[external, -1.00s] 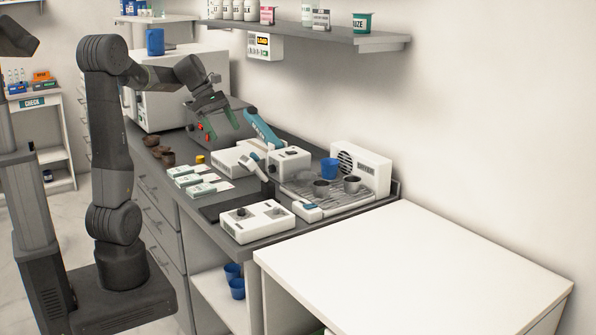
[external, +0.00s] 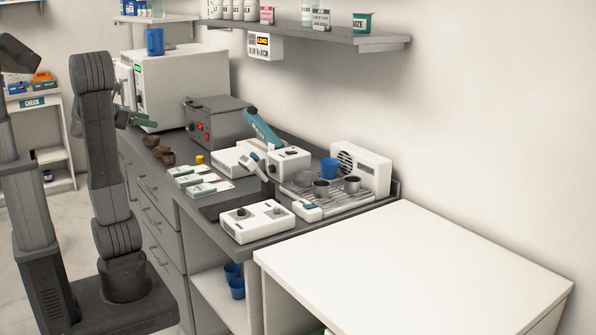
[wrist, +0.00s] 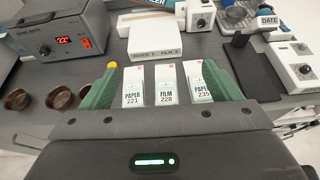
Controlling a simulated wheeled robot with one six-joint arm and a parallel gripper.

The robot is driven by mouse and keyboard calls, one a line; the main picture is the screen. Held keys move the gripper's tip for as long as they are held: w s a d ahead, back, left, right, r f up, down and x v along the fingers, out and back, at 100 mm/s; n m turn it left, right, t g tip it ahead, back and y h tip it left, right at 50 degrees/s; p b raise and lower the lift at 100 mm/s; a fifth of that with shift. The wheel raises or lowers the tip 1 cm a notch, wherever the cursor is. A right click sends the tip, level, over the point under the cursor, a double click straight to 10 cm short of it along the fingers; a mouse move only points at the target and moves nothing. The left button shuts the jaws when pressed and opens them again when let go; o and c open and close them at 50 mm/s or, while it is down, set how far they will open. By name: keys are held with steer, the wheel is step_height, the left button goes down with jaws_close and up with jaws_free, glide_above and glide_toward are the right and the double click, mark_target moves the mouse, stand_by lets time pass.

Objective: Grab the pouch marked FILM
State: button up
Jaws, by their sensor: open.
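The pouch marked FILM (wrist: 167,84) is white with a green edge and reads FILM 228 in the wrist view. It lies on the grey counter between two like pouches, PAPER 221 (wrist: 133,87) on its left and PAPER 235 (wrist: 198,82) on its right. In the external view the pouches lie in a row on the counter (external: 188,180). My gripper (wrist: 167,88) has its green fingers spread wide, with all three pouches showing between them; it holds nothing. In the external view my gripper (external: 138,119) is partly hidden behind my arm.
A sonic bath (wrist: 60,38) and several brown cups (wrist: 60,97) stand left of the pouches. A white box (wrist: 155,40) is behind them. A black stand (wrist: 240,65) and white devices are to the right. A bare white table (external: 420,260) stands at the front right.

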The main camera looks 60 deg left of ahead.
glide_toward(191, 178)
steer(key=x, duration=0.3)
steer(key=shift+w+r, duration=0.15)
steer(key=shift+r, duration=0.05)
steer(key=shift+f+x, duration=0.1)
steer(key=shift+x, duration=1.25)
steer(key=shift+f+x, duration=0.15)
steer(key=shift+x, duration=1.25)
steer(key=shift+a, duration=0.15)
steer(key=shift+c, duration=0.4)
steer(key=c, duration=1)
